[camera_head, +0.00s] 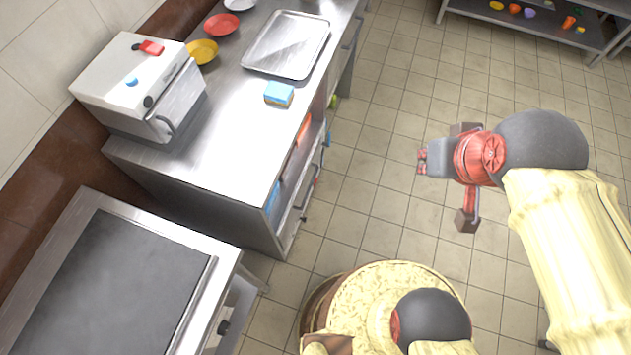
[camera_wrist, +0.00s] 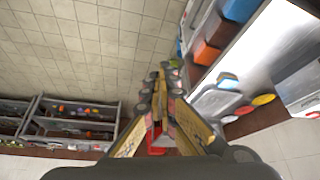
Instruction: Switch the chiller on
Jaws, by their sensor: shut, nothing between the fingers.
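A white box-shaped appliance (camera_head: 137,85) stands at the back left of the steel counter. It appears to be the chiller, though no label can be read. Whether the switch is on cannot be told. My gripper (camera_head: 422,161) is shut and empty over the floor, right of the counter and well apart from the appliance. Its closed fingers (camera_wrist: 168,75) show in the wrist view.
The counter (camera_head: 225,120) holds a tray (camera_head: 287,45), a blue-topped sponge (camera_head: 279,94), a red plate (camera_head: 221,24) and a yellow plate (camera_head: 203,51). A flat dark-topped unit (camera_head: 110,290) stands at front left. A shelf (camera_head: 545,30) is far right. Tiled floor between is clear.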

